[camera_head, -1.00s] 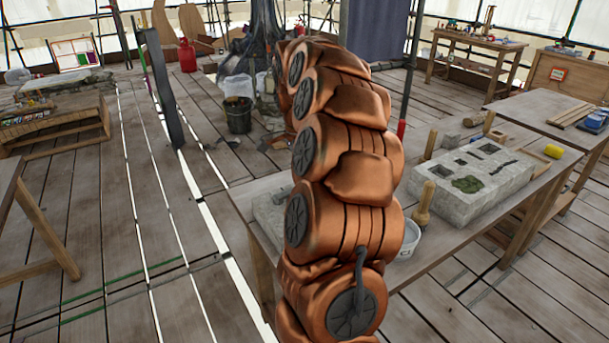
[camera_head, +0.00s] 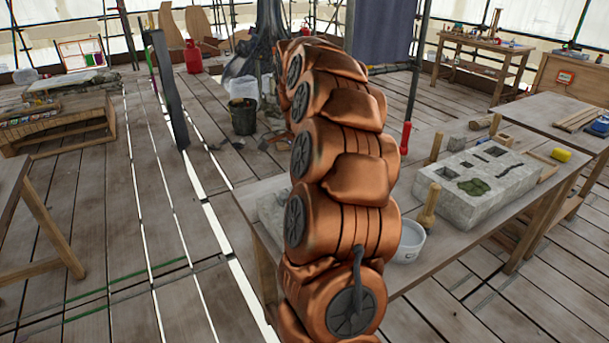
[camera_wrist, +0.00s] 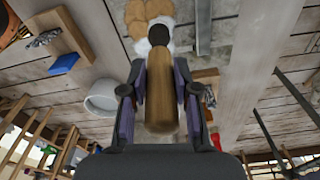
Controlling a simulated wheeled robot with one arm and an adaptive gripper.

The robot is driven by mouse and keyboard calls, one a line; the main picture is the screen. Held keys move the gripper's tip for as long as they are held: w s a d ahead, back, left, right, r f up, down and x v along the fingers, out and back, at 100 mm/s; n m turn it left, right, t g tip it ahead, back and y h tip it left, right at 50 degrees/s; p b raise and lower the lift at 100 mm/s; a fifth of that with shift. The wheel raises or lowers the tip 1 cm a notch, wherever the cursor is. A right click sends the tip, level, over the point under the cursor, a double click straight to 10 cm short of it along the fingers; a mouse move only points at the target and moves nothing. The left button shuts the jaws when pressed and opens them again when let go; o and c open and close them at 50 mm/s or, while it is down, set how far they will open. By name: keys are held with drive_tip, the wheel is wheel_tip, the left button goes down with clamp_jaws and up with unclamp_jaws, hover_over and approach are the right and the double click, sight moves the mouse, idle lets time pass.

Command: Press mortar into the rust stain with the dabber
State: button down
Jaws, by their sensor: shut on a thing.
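In the wrist view my gripper (camera_wrist: 155,112) is shut on a wooden-handled tool, apparently the dabber (camera_wrist: 160,95). Its pale brown handle stands between the two fingers, with a dark rounded part at the top and a white patch behind it. In the head view my copper arm hides the gripper and the held tool. A pale stone block (camera_head: 500,195) lies on the workbench (camera_head: 430,268), right of my arm. It has dark square recesses, a dark crack and a green mossy patch (camera_head: 473,187). I cannot make out a rust stain or mortar for certain.
A white tub (camera_head: 410,243) and a wooden tool (camera_head: 428,207) stand on the bench between my arm and the block. A yellow item (camera_head: 561,155) lies beyond the block. A dark bucket (camera_head: 243,116) stands on the floor. Floor at left is largely clear.

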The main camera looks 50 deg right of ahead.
drive_tip(key=shift+w, duration=0.15)
drive_tip(key=shift+s+d+b, duration=0.25)
drive_tip(key=shift+d+b, duration=0.05)
drive_tip(key=shift+d, duration=0.5)
drive_tip(key=shift+s+d+b, duration=0.25)
drive_tip(key=shift+d, duration=0.5)
idle(0.5)
wheel_tip(320, 180, up, 7)
drive_tip(key=p, duration=0.1)
idle(0.8)
idle(0.4)
